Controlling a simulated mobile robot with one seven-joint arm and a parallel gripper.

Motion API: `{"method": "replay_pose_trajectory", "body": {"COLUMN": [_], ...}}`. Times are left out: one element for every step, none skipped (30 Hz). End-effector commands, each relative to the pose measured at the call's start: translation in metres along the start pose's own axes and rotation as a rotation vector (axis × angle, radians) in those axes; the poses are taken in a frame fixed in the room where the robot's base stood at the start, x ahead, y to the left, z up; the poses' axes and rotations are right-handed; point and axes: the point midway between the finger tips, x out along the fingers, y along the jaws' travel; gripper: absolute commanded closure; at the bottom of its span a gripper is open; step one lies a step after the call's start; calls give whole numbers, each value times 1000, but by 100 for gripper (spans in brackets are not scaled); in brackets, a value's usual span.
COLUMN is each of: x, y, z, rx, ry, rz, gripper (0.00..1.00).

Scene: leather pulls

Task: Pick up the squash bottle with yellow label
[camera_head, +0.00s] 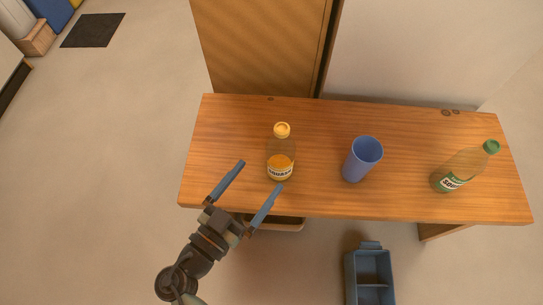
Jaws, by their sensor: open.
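The squash bottle (281,154) stands upright on the wooden table. It has a yellow cap, clear upper sides, and a yellow and white label with dark lettering low on its body. My gripper (256,178) is open and empty, at the table's front edge. Its two blue fingers point up and to the right, toward the bottle. The bottle is just beyond the fingertips, and no contact shows. A second bottle (464,167) with a green cap and a green and white label is at the table's right side.
A blue cup (362,159) stands on the table (232,125) between the two bottles. A blue divided crate (371,280) is on the floor in front. A wooden door panel (258,45) and pale wall are behind the table. Floor at left is mostly clear.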

Motion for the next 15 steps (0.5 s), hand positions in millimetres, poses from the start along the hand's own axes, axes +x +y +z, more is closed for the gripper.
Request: {"method": "replay_pose_trajectory", "body": {"x": [-2, -1, 1, 5, 9, 16, 22, 28, 37, 42, 48, 54, 59, 63, 67], "y": [2, 2, 2, 3, 3, 3, 3, 2, 3, 3, 3, 2, 2, 2, 2], "z": [7, 7, 8, 7, 7, 6, 6, 6, 6, 6, 6, 5, 5, 5, 5], "rx": [-2, -2, -2, -2, -1, -1, 0, 1, 1, 1, 1, 1, 0, -1, -1], "ry": [8, 13, 15, 17, 17, 17, 17, 17, 16, 16, 15, 16, 15, 15, 15], "rz": [-3, -4, -4, -3, -2, -2, -1, -2, -1, -1, -1, -1, -2, -2, -3], "gripper": [0, 0, 0, 0, 0, 0, 0, 0, 0, 0, 0, 0, 0, 0, 0]}}
